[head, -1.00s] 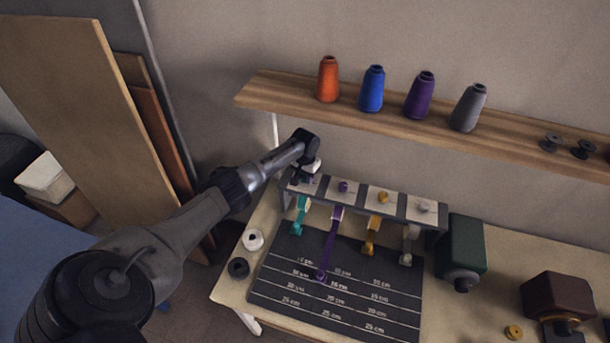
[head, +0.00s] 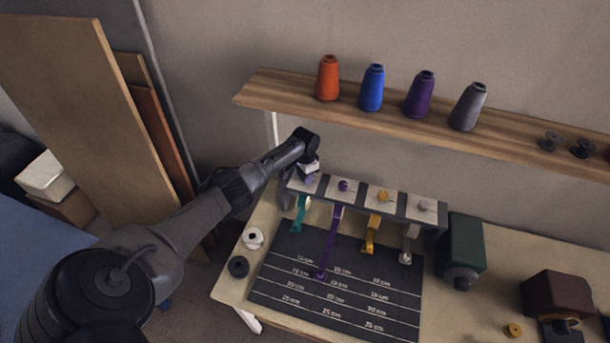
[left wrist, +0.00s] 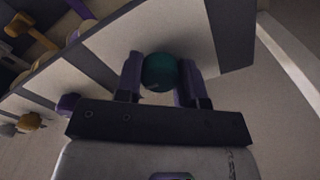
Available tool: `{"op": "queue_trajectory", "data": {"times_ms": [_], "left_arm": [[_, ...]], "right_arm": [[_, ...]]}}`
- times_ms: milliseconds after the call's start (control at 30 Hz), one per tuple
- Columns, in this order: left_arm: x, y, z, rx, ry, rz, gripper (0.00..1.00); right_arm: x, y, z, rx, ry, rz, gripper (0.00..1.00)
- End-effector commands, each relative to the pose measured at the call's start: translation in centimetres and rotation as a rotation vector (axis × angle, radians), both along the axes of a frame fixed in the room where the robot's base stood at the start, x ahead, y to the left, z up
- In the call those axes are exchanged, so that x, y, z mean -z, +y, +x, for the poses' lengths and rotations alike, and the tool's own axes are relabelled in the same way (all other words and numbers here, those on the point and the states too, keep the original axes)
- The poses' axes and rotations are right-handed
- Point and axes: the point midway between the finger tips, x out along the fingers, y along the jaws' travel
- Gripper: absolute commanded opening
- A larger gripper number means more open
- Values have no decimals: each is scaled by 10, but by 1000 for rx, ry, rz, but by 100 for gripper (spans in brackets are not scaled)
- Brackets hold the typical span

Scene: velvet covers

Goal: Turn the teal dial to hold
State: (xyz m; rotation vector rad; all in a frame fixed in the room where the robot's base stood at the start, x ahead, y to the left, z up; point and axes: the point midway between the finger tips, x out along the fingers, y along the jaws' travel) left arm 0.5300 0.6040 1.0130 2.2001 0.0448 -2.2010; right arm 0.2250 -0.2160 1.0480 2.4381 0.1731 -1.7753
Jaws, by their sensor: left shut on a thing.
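The teal dial (left wrist: 159,72) shows in the left wrist view, on the pale face of the dial box at its end. My left gripper (left wrist: 158,80) is shut on it, one purple finger on each side. In the head view my left gripper (head: 306,180) is at the left end of the dial box (head: 362,196) and hides the teal dial. A teal ribbon (head: 300,214) hangs below that end. I cannot read the dial's pointer or any hold mark. My right gripper is not in view.
Purple (head: 343,185), yellow (head: 383,196) and grey (head: 424,205) dials sit along the box to the right. A dark measuring mat (head: 335,290) lies on the table below. A wooden shelf (head: 400,128) with thread cones overhangs behind. A green block (head: 462,248) stands right of the box.

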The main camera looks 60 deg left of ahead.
Motion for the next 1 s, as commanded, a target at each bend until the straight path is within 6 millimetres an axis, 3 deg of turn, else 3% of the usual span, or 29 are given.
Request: {"op": "queue_trajectory", "data": {"times_ms": [300, 333, 567, 833, 1000], "left_arm": [[-1, 0, 1, 3, -1, -1, 12], [-1, 0, 1, 3, -1, -1, 39], [-1, 0, 0, 2, -1, 0, 61], [-2, 0, 0, 1, -1, 0, 62], [-20, 0, 1, 3, -3, 1, 62]], "right_arm": [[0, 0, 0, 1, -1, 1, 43], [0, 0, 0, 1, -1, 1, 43], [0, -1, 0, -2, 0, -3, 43], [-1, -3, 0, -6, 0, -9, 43], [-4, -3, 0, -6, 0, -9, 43]]}}
